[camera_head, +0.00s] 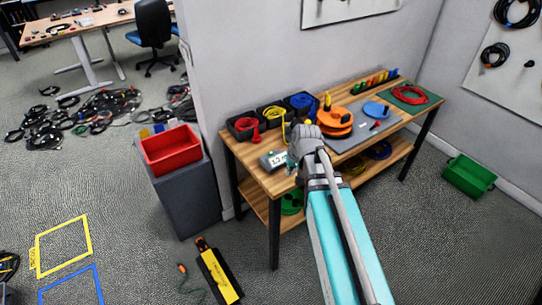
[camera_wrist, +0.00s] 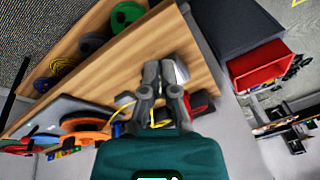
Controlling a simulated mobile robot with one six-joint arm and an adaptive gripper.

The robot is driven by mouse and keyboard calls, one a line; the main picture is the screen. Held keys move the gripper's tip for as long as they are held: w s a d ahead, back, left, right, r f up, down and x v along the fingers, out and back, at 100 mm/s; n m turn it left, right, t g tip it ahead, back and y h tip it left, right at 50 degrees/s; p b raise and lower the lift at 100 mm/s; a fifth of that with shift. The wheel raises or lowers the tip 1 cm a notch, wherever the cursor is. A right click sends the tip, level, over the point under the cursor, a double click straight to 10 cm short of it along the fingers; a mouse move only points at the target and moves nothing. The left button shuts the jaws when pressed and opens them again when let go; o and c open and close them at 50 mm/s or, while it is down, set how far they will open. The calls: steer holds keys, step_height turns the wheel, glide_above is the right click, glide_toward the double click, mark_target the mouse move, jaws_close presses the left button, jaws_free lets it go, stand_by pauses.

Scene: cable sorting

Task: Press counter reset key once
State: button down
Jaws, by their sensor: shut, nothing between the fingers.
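The counter (camera_head: 272,161) is a small grey box with a light display at the left front of the wooden workbench. Its right side is partly hidden by my gripper (camera_head: 291,165), and digits on the display are only partly readable. In the wrist view, the shut fingers (camera_wrist: 160,68) are over the bench top, with a pale grey edge of the counter (camera_wrist: 182,70) showing beside them. The fingers hold nothing. I cannot make out the reset key, nor tell whether a fingertip touches the counter.
Black bins with red (camera_head: 243,126), yellow and blue cables stand along the bench's back. An orange reel (camera_head: 336,121) sits on a grey panel to the right. A red bin (camera_head: 170,150) on a dark cabinet stands left of the bench. A green crate (camera_head: 469,176) is on the floor at right.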

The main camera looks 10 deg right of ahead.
mark_target(271, 154)
steer(key=w+a+m+t+y+b, duration=0.1)
steer(key=w+a+t, duration=0.1)
steer(key=w, duration=0.8)
steer(key=w+a+r+m+t+y+b, duration=0.1)
steer(key=w+a+t+y+b, duration=0.1)
steer(key=w, duration=0.8)
steer(key=shift+w+t, duration=0.35)
steer(key=shift+t, duration=0.25)
steer(key=shift+b, duration=0.3)
step_height(271, 154, down, 9)
steer(key=b, duration=0.8)
steer(key=shift+r+b, duration=0.15)
steer(key=shift+b, duration=0.15)
steer(key=shift+a+f+b, duration=0.1)
steer(key=shift+f+b, duration=0.8)
stand_by(0.9)
steer(key=shift+r, duration=0.1)
steer(key=shift+r+p, duration=0.85)
steer(key=shift+p, duration=0.1)
